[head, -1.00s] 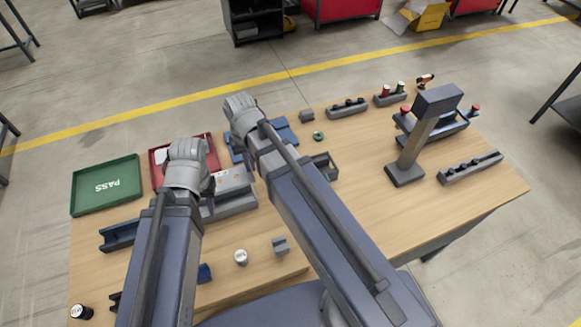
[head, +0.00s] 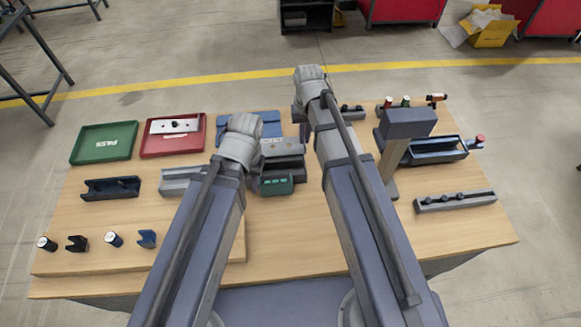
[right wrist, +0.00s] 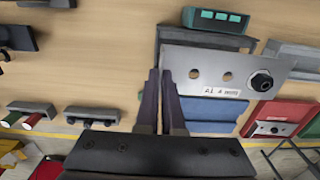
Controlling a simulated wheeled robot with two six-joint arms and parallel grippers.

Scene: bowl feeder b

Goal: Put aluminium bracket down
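The aluminium bracket (right wrist: 205,72) is a light grey plate with two holes, a black knob and a printed label. It also shows in the head view (head: 281,148), between my two arms. My right gripper (right wrist: 160,75) has its dark fingers closed together at the plate's left edge in the right wrist view, and appears to grip it there.
A dark box with a green front (head: 276,185) lies just below the bracket. A blue tray (head: 270,122) is behind it. A red tray (head: 192,146) holding a pale plate and a green PASS tray (head: 104,143) stand left. A post (head: 395,160) stands right. Bare tabletop lies in front.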

